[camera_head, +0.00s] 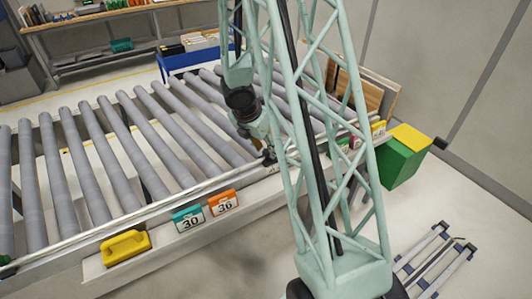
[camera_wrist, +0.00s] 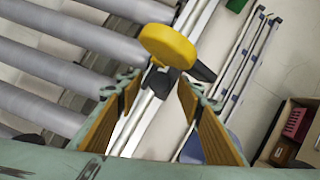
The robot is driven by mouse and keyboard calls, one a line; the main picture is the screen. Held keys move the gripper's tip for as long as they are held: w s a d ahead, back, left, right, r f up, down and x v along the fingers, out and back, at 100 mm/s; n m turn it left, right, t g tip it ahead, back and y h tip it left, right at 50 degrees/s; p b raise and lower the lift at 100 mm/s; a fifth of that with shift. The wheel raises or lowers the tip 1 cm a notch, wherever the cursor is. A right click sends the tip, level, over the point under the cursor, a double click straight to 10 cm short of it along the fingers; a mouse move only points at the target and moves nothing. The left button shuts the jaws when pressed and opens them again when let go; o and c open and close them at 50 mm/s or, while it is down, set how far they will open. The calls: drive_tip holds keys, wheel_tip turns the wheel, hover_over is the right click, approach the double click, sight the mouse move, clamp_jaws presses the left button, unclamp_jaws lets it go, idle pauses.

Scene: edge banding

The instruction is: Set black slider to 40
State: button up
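My gripper (camera_wrist: 158,88) is open over the white rail at the roller conveyor's edge, its orange-padded fingers apart. A black piece, apparently the black slider (camera_wrist: 160,82), shows on the rail around the gap between the fingertips. I cannot tell whether the fingers touch it. A yellow rounded part (camera_wrist: 168,45) with a black arm (camera_wrist: 203,72) stands just beyond the fingertips. In the head view my gripper (camera_head: 266,152) is low at the rail, where a small dark piece shows. The pale marking below it is unreadable, and my column hides part of the rail.
A teal tag reading 30 (camera_head: 188,218), an orange tag reading 36 (camera_head: 223,203) and a yellow handle (camera_head: 125,247) are left along the front edge. Rollers (camera_head: 130,130) lie behind.

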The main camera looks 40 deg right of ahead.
drive_tip(key=shift+d+f, duration=0.15)
drive_tip(key=shift+f, duration=0.25)
drive_tip(key=c, duration=1.1)
